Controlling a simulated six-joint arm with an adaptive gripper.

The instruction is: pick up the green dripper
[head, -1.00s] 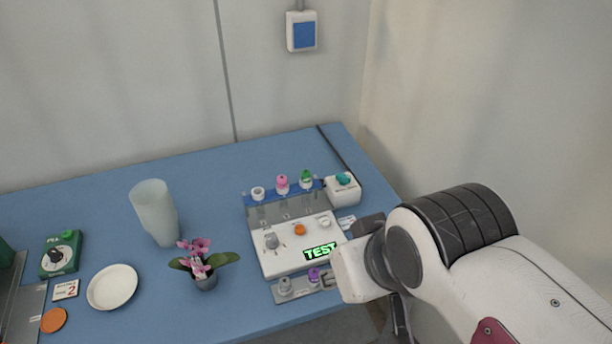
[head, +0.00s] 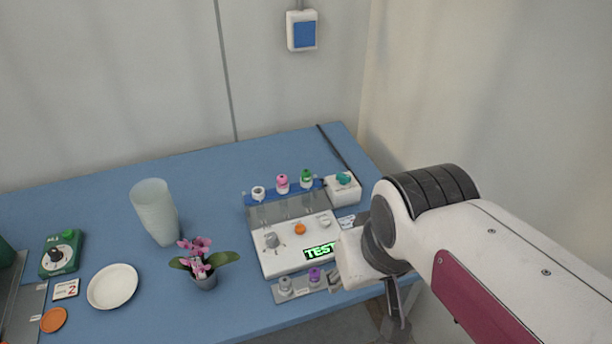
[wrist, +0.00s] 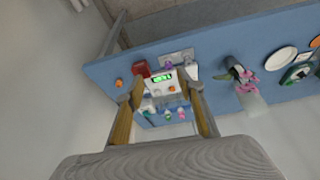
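The green dripper (head: 306,178) stands upright in the blue-topped rack at the back of the white test device, at the right end of its row. A pink-topped dripper (head: 282,183) and a white-topped one (head: 258,193) stand to its left. The green dripper also shows small in the wrist view (wrist: 168,115). My gripper (wrist: 165,86) is open, its two fingers wide apart with nothing held between them. In the head view it hangs at the table's right front, right of the device and apart from the dripper; its fingers are partly hidden there.
A white box with a teal knob (head: 343,188) stands close right of the green dripper. The purple-topped bottle (head: 314,276) is in the front rack. A potted orchid (head: 204,276), frosted cup (head: 156,211) and white dish (head: 112,287) stand left. The table's back middle is clear.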

